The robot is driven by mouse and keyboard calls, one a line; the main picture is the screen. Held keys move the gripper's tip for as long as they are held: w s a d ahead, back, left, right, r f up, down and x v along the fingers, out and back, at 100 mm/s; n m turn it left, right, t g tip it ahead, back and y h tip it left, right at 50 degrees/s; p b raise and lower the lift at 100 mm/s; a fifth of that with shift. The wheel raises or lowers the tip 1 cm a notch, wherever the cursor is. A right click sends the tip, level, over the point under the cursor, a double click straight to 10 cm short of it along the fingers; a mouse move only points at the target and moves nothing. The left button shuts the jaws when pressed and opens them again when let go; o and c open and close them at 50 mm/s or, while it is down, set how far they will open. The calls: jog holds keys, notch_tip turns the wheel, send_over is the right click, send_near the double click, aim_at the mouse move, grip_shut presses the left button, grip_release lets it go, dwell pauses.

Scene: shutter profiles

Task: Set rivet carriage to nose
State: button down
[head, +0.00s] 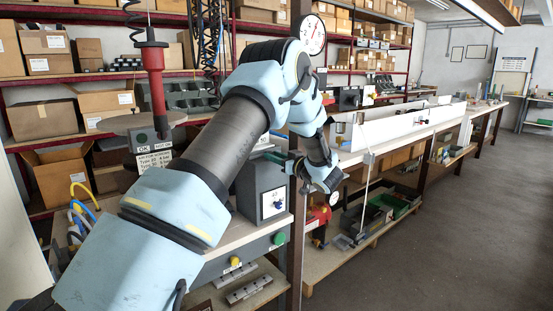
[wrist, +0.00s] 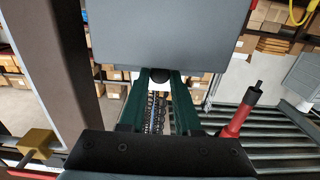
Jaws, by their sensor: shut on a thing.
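My gripper (wrist: 160,84) shows its two green fingers in the wrist view, shut on a small dark rounded knob (wrist: 160,74). The knob sits at the lower edge of a plain grey block or panel (wrist: 168,32), with a pale patch beside it. In the head view my arm reaches across to the right and its wrist hangs beside a grey box (head: 247,183). That box has a white plate with a small dark blue knob (head: 278,204); its markings are too small to read. The fingertips are not clear in the head view. I cannot clearly identify the rivet carriage.
A red tool (head: 153,85) hangs at the left and a dark post stands behind my arm. Yellow (head: 235,261) and green (head: 279,238) buttons are on the bench front. A long white rail (head: 405,124) lies along the right bench. The floor at right is clear.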

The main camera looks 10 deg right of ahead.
jog(key=b+x, duration=0.1)
jog(key=x, duration=0.3)
jog(key=shift+w+a, duration=0.1)
jog(key=shift+w, duration=0.1)
jog(key=shift+r, duration=0.1)
jog(key=c, duration=0.6)
grip_release()
jog(key=shift+w, duration=0.1)
jog(key=b+v, duration=0.3)
jog(key=v, duration=0.7)
jog(key=shift+s, duration=0.4)
